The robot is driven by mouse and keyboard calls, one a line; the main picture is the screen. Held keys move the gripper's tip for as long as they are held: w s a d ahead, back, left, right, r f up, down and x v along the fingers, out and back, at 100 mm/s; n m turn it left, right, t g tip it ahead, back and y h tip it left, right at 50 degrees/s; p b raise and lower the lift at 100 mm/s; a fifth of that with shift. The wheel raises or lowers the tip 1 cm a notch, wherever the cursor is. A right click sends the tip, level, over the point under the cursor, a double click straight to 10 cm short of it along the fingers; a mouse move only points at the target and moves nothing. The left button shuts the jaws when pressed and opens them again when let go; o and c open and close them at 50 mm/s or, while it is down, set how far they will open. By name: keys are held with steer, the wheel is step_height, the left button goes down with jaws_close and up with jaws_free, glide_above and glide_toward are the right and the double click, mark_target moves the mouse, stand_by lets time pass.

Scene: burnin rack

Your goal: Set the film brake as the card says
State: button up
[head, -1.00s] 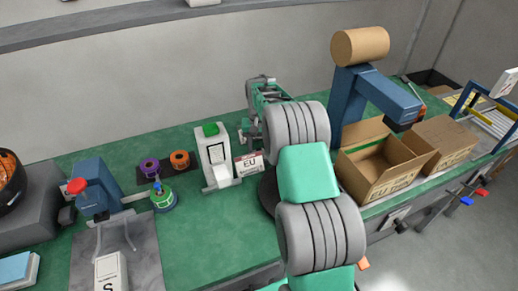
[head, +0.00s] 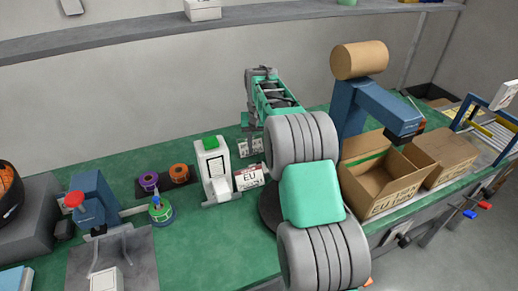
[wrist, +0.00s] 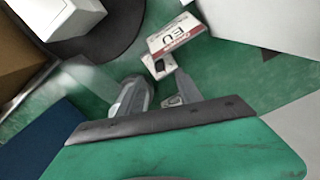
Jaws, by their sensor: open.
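A white card or box with a red band reading "EU" (head: 250,177) stands on the green bench, just right of the white device with a green top. In the wrist view the EU card (wrist: 172,36) lies beyond my fingertips. A second small white lettered piece (head: 250,147) is behind it. My gripper (wrist: 157,88) is open and empty, with the small white piece with a dark mark (wrist: 159,65) just past its fingers. In the head view my arm partly hides the gripper. A blue stand (head: 355,110) holds a brown roll (head: 359,60); I cannot tell which part is the film brake.
The white device with a green top (head: 213,170) stands left of the EU card. Purple and orange spools (head: 179,172) and a blue machine with a red knob (head: 92,203) are on the left. Blue- and red-ended handles (head: 469,213) stick out at right.

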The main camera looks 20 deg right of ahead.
mark_target(259, 163)
steer(key=shift+r+n+p, duration=0.6)
steer(key=shift+r+p, duration=0.05)
steer(key=shift+p, duration=0.35)
steer(key=shift+r+n+p, duration=0.2)
steer(key=shift+n+p, duration=0.5)
steer(key=shift+p, duration=0.25)
steer(key=shift+f+n, duration=0.4)
steer(key=shift+n, duration=0.1)
step_height(259, 163, down, 8)
steer(key=shift+f+p, duration=0.1)
steer(key=shift+p, duration=0.55)
jaws_close()
